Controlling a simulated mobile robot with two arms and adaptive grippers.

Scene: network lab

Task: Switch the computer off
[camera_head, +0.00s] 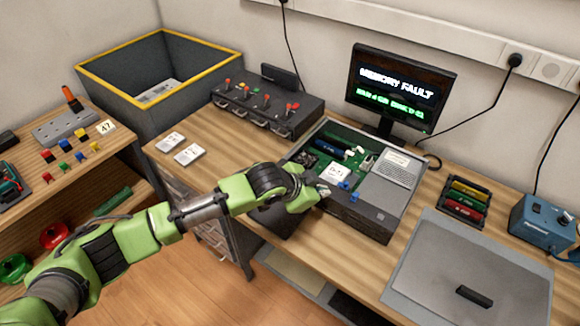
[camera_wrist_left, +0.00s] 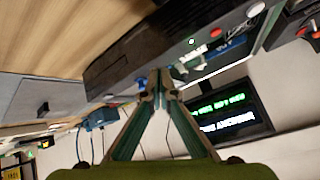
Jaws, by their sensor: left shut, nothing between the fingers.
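The computer (camera_head: 372,222) is an open dark case on the bench, with a green board, blue parts and a grey block inside. In the left wrist view its dark front panel (camera_wrist_left: 135,58) carries a red button (camera_wrist_left: 216,32), a whitish round button (camera_wrist_left: 255,10) and a small light (camera_wrist_left: 191,42). The monitor (camera_head: 400,88) is lit and reads "MEMORY FAULT" above a green line. My left gripper (camera_head: 322,190) is shut and empty at the front left of the case. In the left wrist view its fingertips (camera_wrist_left: 160,80) meet close to the panel; touching cannot be told.
A grey side panel (camera_head: 440,265) with a black handle lies right of the case. A tray of coloured modules (camera_head: 466,198) and a blue device (camera_head: 541,222) stand behind it. A switch box (camera_head: 265,108) and cards (camera_head: 188,154) are to the left.

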